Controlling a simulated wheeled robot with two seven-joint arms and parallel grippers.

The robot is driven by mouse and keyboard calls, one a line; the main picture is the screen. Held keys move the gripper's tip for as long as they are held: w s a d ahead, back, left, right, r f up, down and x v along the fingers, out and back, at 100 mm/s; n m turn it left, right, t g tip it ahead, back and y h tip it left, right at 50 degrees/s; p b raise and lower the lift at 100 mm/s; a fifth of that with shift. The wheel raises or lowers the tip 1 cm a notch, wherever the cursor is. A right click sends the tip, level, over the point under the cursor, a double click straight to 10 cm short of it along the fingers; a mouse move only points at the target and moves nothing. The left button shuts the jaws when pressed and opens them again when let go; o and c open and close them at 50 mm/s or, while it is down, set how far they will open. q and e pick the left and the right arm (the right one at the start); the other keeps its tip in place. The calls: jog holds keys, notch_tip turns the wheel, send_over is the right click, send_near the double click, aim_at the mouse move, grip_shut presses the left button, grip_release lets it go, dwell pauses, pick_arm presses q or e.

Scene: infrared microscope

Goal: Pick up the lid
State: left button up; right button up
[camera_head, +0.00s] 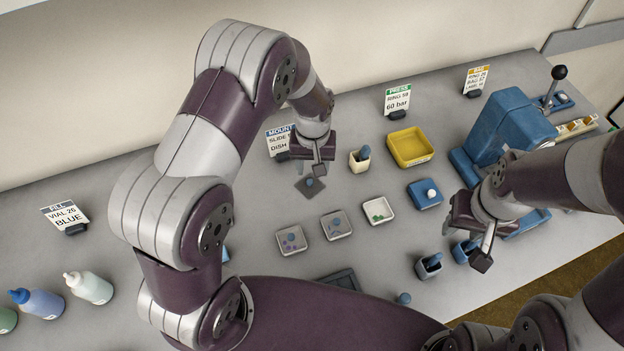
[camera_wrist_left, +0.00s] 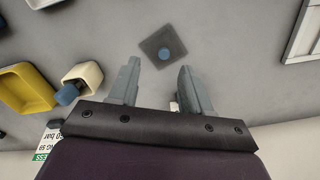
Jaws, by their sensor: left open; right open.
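The lid (camera_head: 306,190) is a flat dark grey square with a round blue knob in its middle. It lies on the grey table in the head view, just in front of my left gripper (camera_head: 318,170). In the left wrist view the lid (camera_wrist_left: 152,41) is just beyond the open fingertips of my left gripper (camera_wrist_left: 158,70), with its knob in line with the gap. The gripper is empty, and I cannot tell its exact height above the lid. My right gripper (camera_head: 466,246) is open and empty on the right, near the blue press.
A cream cup (camera_head: 358,163) with a blue-handled tool and a yellow tray (camera_head: 410,147) stand right of the lid. Small dishes (camera_head: 335,224) sit in front of it. The blue press (camera_head: 508,125) is at the right. Bottles (camera_head: 90,288) stand at the far left.

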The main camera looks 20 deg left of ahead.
aim_at(310, 181)
pick_arm(q)
jog(key=f+p, duration=0.1)
jog(key=f, duration=0.1)
jog(key=a+f+p, duration=0.1)
jog(key=f, duration=0.1)
jog(key=shift+w+a, duration=0.15)
jog(key=shift+w, duration=0.05)
jog(key=shift+s+d+f, duration=0.1)
jog(key=shift+d+f, duration=0.15)
jog(key=shift+f, duration=0.95)
jog(key=shift+a, duration=0.1)
grip_shut()
pick_arm(e)
jog(key=shift+w+a+r, duration=0.1)
jog(key=shift+a+r, duration=0.1)
jog(key=shift+r, duration=0.35)
jog(key=shift+a+r, duration=0.15)
jog(key=shift+r, duration=0.4)
jog(key=shift+f, duration=0.1)
